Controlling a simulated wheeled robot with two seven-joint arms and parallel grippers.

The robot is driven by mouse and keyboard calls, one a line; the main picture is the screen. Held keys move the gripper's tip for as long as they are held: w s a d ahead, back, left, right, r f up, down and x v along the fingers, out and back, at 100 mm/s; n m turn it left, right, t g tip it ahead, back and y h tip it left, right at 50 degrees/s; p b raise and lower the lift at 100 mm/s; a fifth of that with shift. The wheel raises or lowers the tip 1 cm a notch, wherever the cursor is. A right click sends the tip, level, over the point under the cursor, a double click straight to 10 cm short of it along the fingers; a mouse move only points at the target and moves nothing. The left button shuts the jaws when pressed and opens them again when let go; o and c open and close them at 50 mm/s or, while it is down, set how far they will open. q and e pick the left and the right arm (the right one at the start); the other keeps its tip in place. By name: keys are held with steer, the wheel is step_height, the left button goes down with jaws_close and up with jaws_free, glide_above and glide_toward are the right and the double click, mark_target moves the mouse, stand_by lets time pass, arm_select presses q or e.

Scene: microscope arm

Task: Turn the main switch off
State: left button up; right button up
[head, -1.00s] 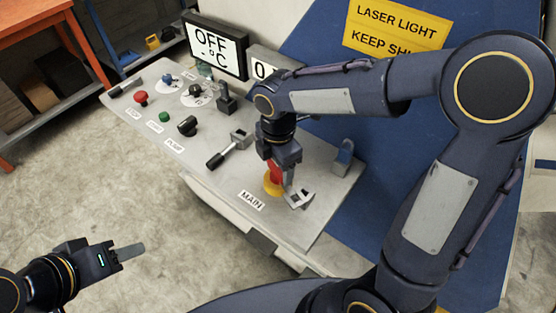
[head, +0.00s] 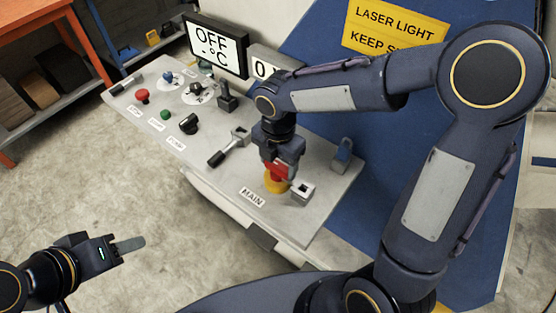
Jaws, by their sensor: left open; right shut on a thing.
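The main switch has a red handle (head: 277,169) on a yellow round base (head: 274,185). It sits on the grey panel beside the MAIN label (head: 252,197) in the head view. My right gripper (head: 279,162) points down from above and is shut on the red handle, hiding part of it. My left gripper (head: 128,246) is open and empty, low at the left, over the floor and away from the panel.
The grey panel (head: 215,170) carries a lever with a black grip (head: 217,157), red (head: 142,96) and green (head: 165,115) buttons and a black knob (head: 188,124). A display (head: 214,46) reads OFF.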

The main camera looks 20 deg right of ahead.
mark_target(278, 164)
steer(key=o, duration=1.4)
step_height(278, 164, up, 8)
steer(key=shift+f, duration=0.15)
